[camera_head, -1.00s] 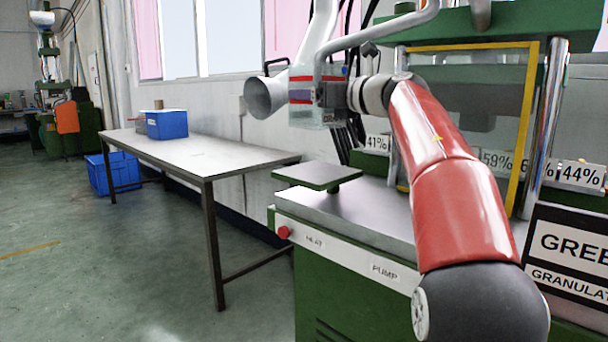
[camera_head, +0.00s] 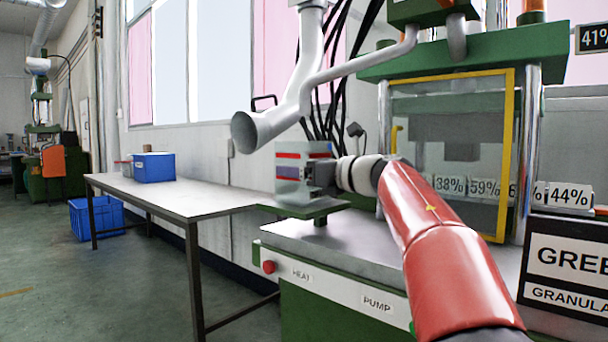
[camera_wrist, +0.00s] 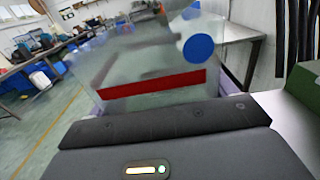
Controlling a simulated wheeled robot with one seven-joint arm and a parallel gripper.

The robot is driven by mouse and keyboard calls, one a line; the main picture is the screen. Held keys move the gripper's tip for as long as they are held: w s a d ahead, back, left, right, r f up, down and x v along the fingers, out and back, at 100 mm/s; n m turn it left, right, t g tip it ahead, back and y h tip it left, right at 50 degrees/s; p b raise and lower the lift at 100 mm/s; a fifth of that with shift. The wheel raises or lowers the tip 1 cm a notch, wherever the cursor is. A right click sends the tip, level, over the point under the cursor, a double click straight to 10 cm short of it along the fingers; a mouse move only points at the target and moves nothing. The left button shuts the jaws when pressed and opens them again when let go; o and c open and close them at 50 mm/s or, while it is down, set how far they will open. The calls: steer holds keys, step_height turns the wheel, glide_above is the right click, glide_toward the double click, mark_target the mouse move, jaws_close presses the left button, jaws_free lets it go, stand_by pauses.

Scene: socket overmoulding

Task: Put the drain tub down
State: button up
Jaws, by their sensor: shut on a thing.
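The drain tub (camera_head: 289,185) is a clear box with a red band. It shows in the head view at the left end of my arm, upright, over the small green plate (camera_head: 333,207) at the press's left side. Its bottom is at or just above that plate; I cannot tell whether they touch. My gripper (camera_head: 318,176) is shut on the tub's right side. In the wrist view the tub's clear wall (camera_wrist: 150,60) shows a red stripe and a blue dot just beyond my gripper (camera_wrist: 165,115). The fingertips are hidden there.
A long table (camera_head: 190,198) stands left of the press, with a blue bin (camera_head: 153,167) on its far part. Another blue bin (camera_head: 97,217) is on the floor. A grey duct with an open mouth (camera_head: 245,130) hangs above and left of the tub. The table's near part is clear.

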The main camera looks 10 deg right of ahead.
steer(key=o, duration=1)
steer(key=shift+c, duration=0.2)
steer(key=shift+s+d, duration=0.15)
steer(key=b+v, duration=0.1)
steer(key=v, duration=1)
steer(key=shift+s+d, duration=0.15)
steer(key=shift+s, duration=0.15)
